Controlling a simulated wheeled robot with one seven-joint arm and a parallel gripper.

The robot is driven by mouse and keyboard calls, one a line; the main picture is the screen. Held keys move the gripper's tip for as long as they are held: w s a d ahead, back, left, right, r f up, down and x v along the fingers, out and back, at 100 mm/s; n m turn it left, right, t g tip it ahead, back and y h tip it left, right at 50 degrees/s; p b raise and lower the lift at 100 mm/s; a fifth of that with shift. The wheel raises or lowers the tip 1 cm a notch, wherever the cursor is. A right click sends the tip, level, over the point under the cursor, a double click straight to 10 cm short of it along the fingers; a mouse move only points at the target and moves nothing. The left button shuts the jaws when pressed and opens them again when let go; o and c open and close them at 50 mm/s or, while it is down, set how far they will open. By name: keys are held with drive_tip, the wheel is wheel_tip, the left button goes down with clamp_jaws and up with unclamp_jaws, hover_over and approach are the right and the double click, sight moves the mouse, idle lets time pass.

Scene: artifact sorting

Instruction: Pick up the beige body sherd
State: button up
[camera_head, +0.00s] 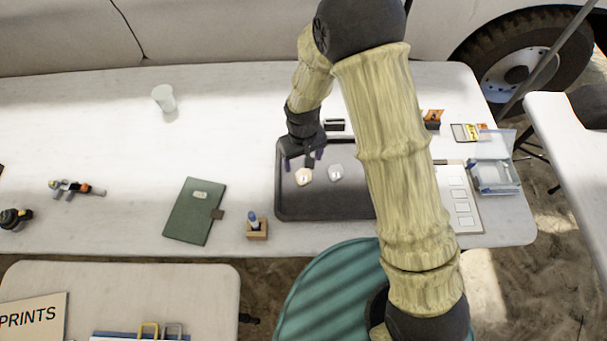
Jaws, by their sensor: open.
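A beige sherd (304,176) lies on the dark tray (300,213) in the middle of the table. A paler, greyish sherd (336,172) lies on the same tray just to its right. My gripper (303,161) is open above the left part of the tray, its fingers pointing down just behind the beige sherd in the picture. The gap in height between fingertips and sherd is hard to judge. My arm hides the right part of the tray.
A green notebook (190,215) and a small wooden stand (257,232) lie left of the tray. A white cup (164,98) stands at the back left. A clear box (493,178) and a white card sheet (463,215) are at the right. The table's back left is mostly clear.

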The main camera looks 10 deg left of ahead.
sight(304, 176)
drive_tip(key=shift+f, duration=1.45)
drive_tip(key=shift+w+f+p, duration=0.15)
drive_tip(key=shift+f+p, duration=0.2)
drive_tip(key=shift+f, duration=0.95)
drive_tip(key=shift+w+f+p, duration=0.1)
drive_tip(key=shift+f+p, duration=0.25)
drive_tip(key=shift+f, duration=0.95)
drive_tip(key=shift+c, duration=0.2)
drive_tip(key=c, duration=1)
